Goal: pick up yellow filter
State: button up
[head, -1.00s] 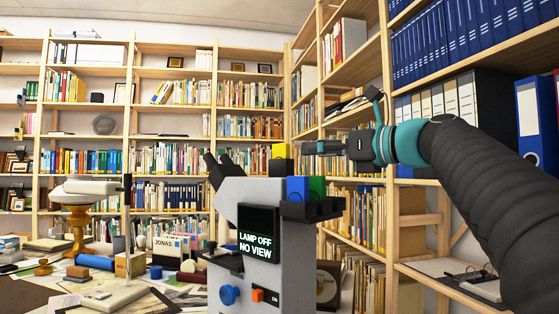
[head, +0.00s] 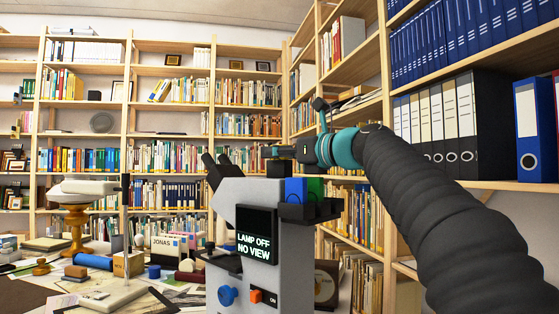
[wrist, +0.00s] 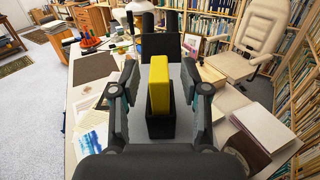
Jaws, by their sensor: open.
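The yellow filter (wrist: 159,84) stands upright in a black slot holder (wrist: 160,125) in the wrist view. My gripper (wrist: 158,72) is open, with one finger on each side of the filter and a visible gap on both sides. A blue filter (head: 296,190) and a green filter (head: 315,189) stand in the holder to the right.
The microscope's screen (head: 256,235) reads "LAMP OFF NO VIEW". Its eyepieces (head: 214,168) rise just left of my gripper. Bookshelves stand behind and to the right.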

grip_shut()
jog(key=shift+r, duration=0.1)
